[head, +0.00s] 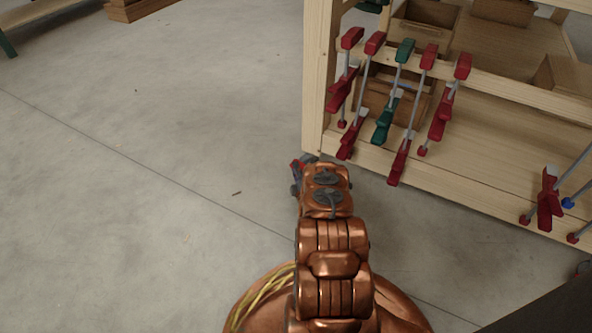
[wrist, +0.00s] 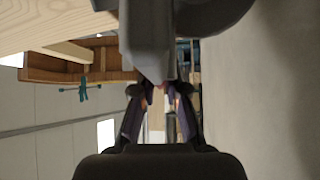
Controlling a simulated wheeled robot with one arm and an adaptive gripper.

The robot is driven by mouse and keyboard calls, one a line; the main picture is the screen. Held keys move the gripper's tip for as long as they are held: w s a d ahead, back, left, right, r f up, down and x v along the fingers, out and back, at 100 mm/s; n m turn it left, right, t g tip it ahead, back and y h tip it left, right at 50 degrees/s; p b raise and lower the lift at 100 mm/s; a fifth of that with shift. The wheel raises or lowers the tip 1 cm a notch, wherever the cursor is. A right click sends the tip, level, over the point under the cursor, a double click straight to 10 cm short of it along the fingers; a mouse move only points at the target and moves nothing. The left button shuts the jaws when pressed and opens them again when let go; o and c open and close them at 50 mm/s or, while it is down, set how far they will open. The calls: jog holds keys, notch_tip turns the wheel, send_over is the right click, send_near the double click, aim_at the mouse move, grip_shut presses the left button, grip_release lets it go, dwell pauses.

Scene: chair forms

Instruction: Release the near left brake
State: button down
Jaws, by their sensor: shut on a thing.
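The near left brake sits at the foot of the wooden rack's near left post. In the head view a small red part (head: 297,168) shows there, beside my gripper (head: 303,172), and my arm hides most of it. In the wrist view a grey caster bracket (wrist: 148,40) comes down in front of my gripper (wrist: 161,92), with a dark wheel (wrist: 212,14) beside it. My fingers are close together around a small reddish part of the brake (wrist: 163,85) at the bracket's lower end. The brake's exact position is hidden.
The wooden rack (head: 313,90) stands at the right, close to my gripper. Red and green clamps (head: 392,115) hang on its rail, with more clamps (head: 548,200) at the far right. Bare concrete floor (head: 130,180) is free on the left.

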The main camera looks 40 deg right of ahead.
jog(key=c, duration=1.2)
grip_release()
jog(key=shift+r, duration=0.15)
